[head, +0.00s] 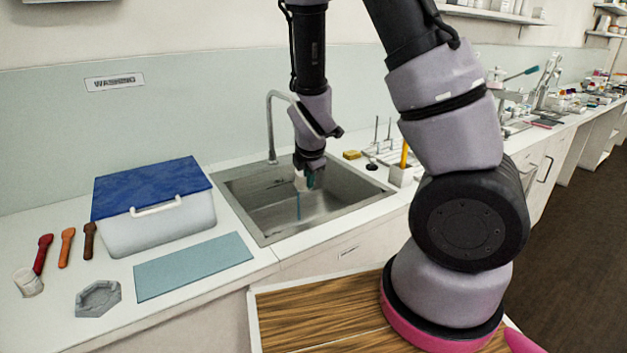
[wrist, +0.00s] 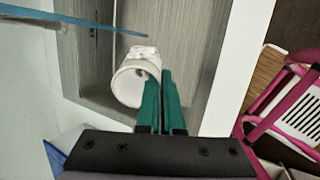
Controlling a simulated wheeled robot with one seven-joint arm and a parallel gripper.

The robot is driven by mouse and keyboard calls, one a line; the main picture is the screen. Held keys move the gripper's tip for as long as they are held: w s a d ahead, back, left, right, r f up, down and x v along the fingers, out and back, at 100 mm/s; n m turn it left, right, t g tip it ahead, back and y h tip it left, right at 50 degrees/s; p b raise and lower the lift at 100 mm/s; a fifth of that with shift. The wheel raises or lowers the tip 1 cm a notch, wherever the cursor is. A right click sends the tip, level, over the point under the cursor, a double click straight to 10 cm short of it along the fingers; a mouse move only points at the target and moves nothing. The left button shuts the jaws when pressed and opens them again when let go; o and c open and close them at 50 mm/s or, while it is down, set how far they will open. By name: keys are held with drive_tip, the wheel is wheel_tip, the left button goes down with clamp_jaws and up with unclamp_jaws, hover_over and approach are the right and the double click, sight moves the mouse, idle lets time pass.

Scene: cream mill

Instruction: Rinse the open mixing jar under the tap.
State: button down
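The white mixing jar (wrist: 128,88) shows in the wrist view with its open mouth towards the camera. My gripper (wrist: 160,75) has its two green fingers close together, pinching the jar's wall at its right side. In the head view my gripper (head: 311,180) hangs over the sink (head: 335,200), with the jar (head: 299,182) partly hidden by it. The tap (head: 271,125) arches over the sink from behind.
A lidded box (head: 160,222) and a blue mat (head: 193,266) lie left of the sink. A yellow sponge (head: 351,154) and a holder (head: 401,175) stand to the right.

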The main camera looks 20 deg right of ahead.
drive_tip(key=w+d+f, duration=0.2)
drive_tip(key=w, duration=1.1)
drive_tip(key=shift+w+f, duration=0.35)
drive_tip(key=shift+d, duration=0.1)
drive_tip(key=shift+d, duration=0.2)
idle(0.5)
drive_tip(key=shift+s+d, duration=0.1)
drive_tip(key=shift+d, duration=0.25)
drive_tip(key=shift+s, duration=0.1)
drive_tip(key=shift+s+a, duration=0.2)
drive_tip(key=shift+s, duration=1.1)
drive_tip(key=shift+s+a, duration=0.2)
drive_tip(key=shift+s, duration=1.05)
drive_tip(key=shift+s+a, duration=0.2)
drive_tip(key=shift+s, duration=1.1)
